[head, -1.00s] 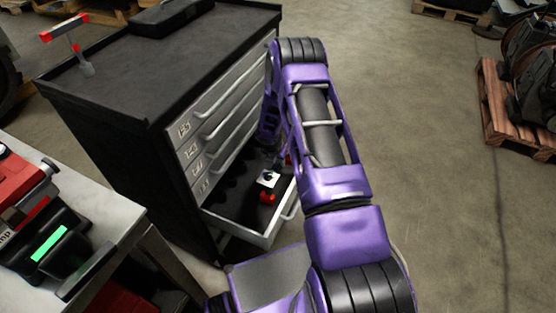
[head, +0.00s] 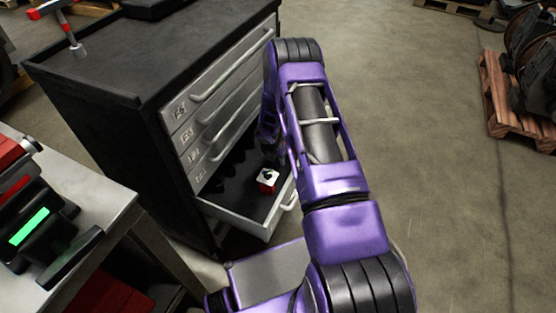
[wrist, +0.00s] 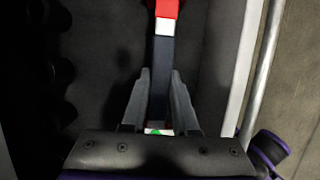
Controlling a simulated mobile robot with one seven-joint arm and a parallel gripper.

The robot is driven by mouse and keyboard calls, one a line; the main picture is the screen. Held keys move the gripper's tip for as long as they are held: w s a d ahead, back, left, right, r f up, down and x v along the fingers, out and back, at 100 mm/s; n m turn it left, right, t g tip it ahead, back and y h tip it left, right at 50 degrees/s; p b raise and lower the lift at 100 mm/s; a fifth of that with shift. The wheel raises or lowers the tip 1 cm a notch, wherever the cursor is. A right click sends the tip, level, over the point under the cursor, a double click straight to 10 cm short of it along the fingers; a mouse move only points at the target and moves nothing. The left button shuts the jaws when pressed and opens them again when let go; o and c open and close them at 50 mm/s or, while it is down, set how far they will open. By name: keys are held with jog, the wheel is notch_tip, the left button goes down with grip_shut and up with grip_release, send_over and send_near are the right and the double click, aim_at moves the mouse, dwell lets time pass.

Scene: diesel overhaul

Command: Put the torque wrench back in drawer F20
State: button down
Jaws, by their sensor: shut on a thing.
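My gripper (wrist: 160,74) is shut on the torque wrench (wrist: 160,52), a bar with a dark shaft, a white band and a red part at the top of the wrist view. The gripper is over the open bottom drawer (head: 245,221), with the dark drawer floor behind the wrench. In the head view my arm hides most of the gripper; a red and white piece (head: 268,181), probably the wrench's end, shows at the drawer. I cannot tell whether the wrench touches the floor. The drawer labels are too small to read surely.
The black cabinet (head: 110,130) has several shut drawers above the open one. A red and white tool (head: 55,12) stands on its top. A metal bench (head: 105,208) with equipment is at left. A pallet (head: 500,95) lies at right; the floor between is clear.

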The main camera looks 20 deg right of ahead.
dwell(0.4)
jog(key=shift+f, duration=1.05)
jog(key=c, duration=0.6)
grip_release()
jog(key=shift+s+f, duration=0.1)
